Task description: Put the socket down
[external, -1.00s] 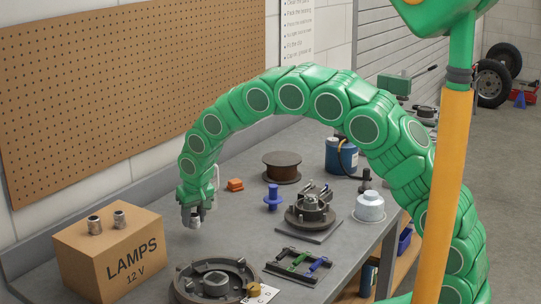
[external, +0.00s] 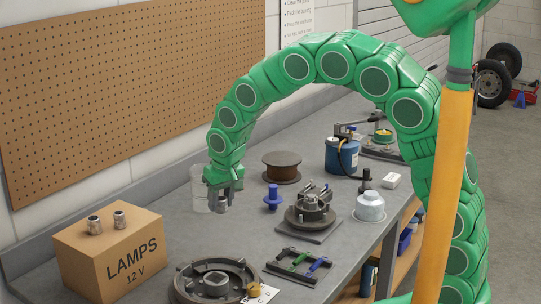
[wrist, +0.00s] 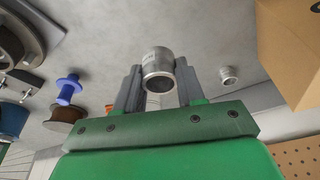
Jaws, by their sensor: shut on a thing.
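My gripper (external: 222,200) hangs over the back part of the grey bench, fingers pointing down, to the right of the cardboard box. In the wrist view my gripper (wrist: 158,88) is shut on a short silver metal socket (wrist: 158,68), held between its two grey fingers. In the external view the held socket (external: 220,205) shows only as a small grey piece at the fingertips. I cannot tell its exact height above the bench. Two similar sockets (external: 94,225) (external: 119,219) stand on the LAMPS 12 V box (external: 110,255).
A clear jar (external: 198,190) stands close behind my gripper. A blue spool (external: 272,197), a brown reel (external: 281,167) and a hub on a plate (external: 311,209) are to the right. A brake drum (external: 214,282) lies in front. Bare bench (external: 180,235) lies between box and gripper.

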